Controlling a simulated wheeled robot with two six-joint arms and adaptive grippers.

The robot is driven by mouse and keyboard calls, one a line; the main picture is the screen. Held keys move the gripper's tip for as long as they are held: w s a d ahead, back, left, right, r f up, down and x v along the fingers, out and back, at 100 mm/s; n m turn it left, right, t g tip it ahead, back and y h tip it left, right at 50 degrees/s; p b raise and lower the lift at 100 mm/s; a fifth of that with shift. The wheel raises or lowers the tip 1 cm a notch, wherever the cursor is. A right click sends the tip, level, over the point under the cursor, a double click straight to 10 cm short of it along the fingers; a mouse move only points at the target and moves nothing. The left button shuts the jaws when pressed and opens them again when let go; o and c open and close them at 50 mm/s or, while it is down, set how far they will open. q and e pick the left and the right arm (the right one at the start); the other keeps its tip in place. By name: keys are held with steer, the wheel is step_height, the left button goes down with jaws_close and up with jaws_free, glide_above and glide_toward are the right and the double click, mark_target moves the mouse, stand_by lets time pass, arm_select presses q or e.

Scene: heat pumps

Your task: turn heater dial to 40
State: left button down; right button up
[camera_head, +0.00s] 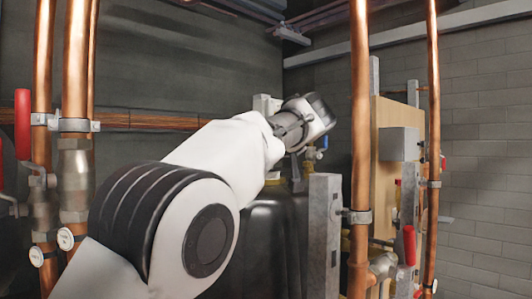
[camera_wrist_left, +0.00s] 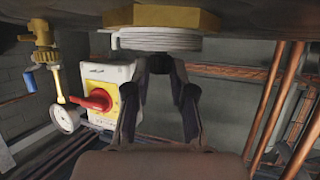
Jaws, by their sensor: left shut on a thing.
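A white ribbed round dial (camera_wrist_left: 158,39) sits below a brass hexagonal fitting (camera_wrist_left: 170,19) at the top of the left wrist view. My left gripper (camera_wrist_left: 163,64) reaches up to it, with its two dark fingers shut on the dial's lower part. The exact contact at the fingertips is dark and hard to make out. No numbers can be read on the dial. In the head view my left arm comes in from the lower left, and its wrist largely hides the gripper and the dial. My right gripper is not in view.
In the left wrist view, a white box with a red rotary switch (camera_wrist_left: 98,100) stands left of the fingers, beside a brass valve (camera_wrist_left: 44,58) and a round gauge (camera_wrist_left: 65,117). Copper pipes (camera_head: 360,150) and a grey metal post (camera_head: 324,235) stand right of my arm.

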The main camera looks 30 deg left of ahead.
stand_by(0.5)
arm_select(q)
steer(key=c, duration=1.2)
jaws_free()
steer(key=shift+o, duration=1.1)
steer(key=shift+w+a, duration=0.1)
steer(key=shift+w+a+f+g, duration=0.15)
steer(key=shift+g, duration=0.15)
